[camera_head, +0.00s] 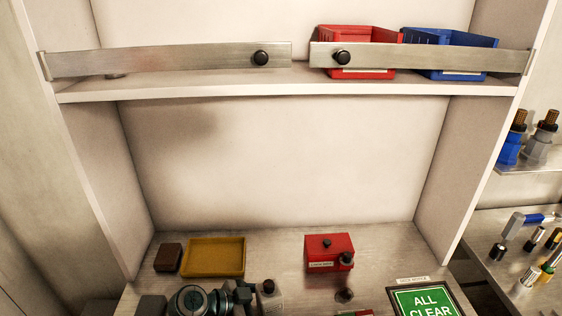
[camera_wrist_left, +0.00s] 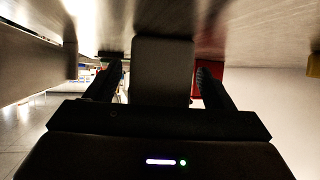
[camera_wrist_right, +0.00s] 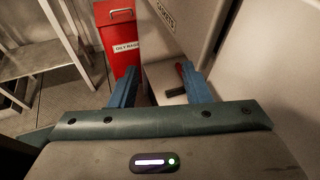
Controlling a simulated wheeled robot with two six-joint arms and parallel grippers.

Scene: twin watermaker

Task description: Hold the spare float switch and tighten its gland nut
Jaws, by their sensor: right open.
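I cannot make out the spare float switch or its gland nut for certain in any view. In the left wrist view my left gripper (camera_wrist_left: 160,72) has its dark fingers spread. A plain grey block-like shape (camera_wrist_left: 162,70) shows between them, with narrow gaps at its sides; I cannot tell how near it is. In the right wrist view my right gripper (camera_wrist_right: 158,68) is open and empty, with blue fingers apart. It points towards a red bin labelled "OILY RAGS" (camera_wrist_right: 118,42) and a pale panel. I cannot clearly pick out either gripper in the head view.
On the bench stand a yellow tray (camera_head: 214,257), a brown block (camera_head: 168,258), a red box (camera_head: 329,250) and an "ALL CLEAR" sign (camera_head: 426,303). Above, a shelf holds red (camera_head: 358,52) and blue (camera_head: 450,62) bins behind metal bars.

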